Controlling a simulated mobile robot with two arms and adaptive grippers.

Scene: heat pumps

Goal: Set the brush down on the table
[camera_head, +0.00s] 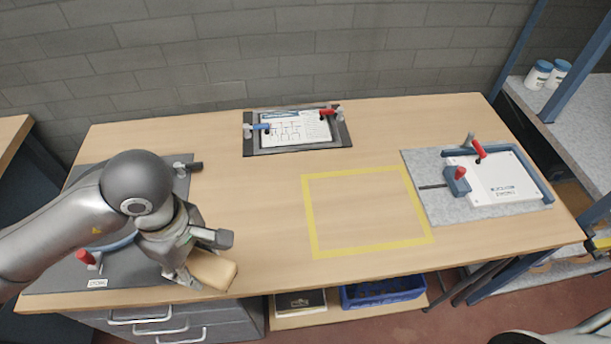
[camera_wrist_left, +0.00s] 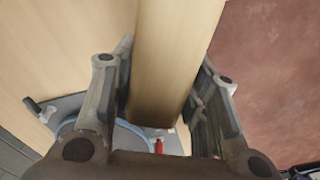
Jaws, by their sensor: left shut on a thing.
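The brush (camera_head: 216,270) shows as a pale wooden block near the front left edge of the table (camera_head: 260,200). My left gripper (camera_head: 207,262) is shut on it, with one finger on each side. In the left wrist view the brush (camera_wrist_left: 172,55) runs lengthwise between the fingers of the left gripper (camera_wrist_left: 165,95). No bristles can be made out. I cannot tell whether the brush touches the table or hangs just above it.
A yellow taped square (camera_head: 308,215) on the table is empty. A grey board (camera_head: 60,278) lies under my left arm. A clamped sheet board (camera_head: 298,146) is at the back, and a fixture with a white plate (camera_head: 505,180) is at right.

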